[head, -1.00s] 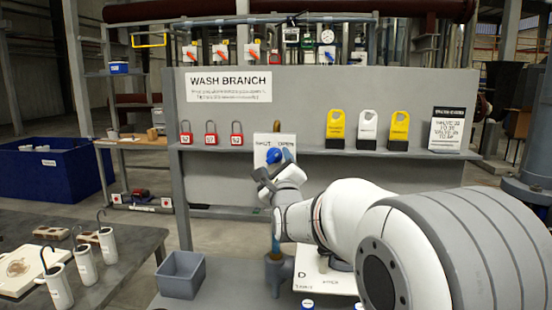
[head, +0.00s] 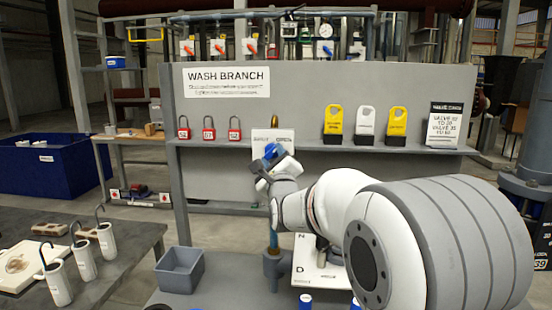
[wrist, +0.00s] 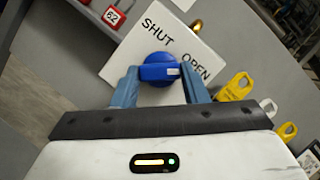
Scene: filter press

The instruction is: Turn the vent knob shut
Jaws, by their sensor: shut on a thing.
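The vent knob is a blue round knob with a raised grip bar (wrist: 160,68), on a white plate (wrist: 130,48) marked SHUT and OPEN. The white mark on its bar sits at the right end, beside the word OPEN in the wrist view. My gripper (wrist: 161,75) has one blue finger on each side of the bar and is shut on it. In the head view the knob (head: 273,151) shows as a blue patch above my gripper, which partly covers it and the plate (head: 262,137).
Red padlocks (head: 208,130) and yellow and white tags (head: 365,125) stand on the panel's shelf, left and right of the plate. A grey open bin (head: 180,270) and an upright pipe (head: 273,240) are below my arm. A table with white hooked cylinders (head: 83,260) is at left.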

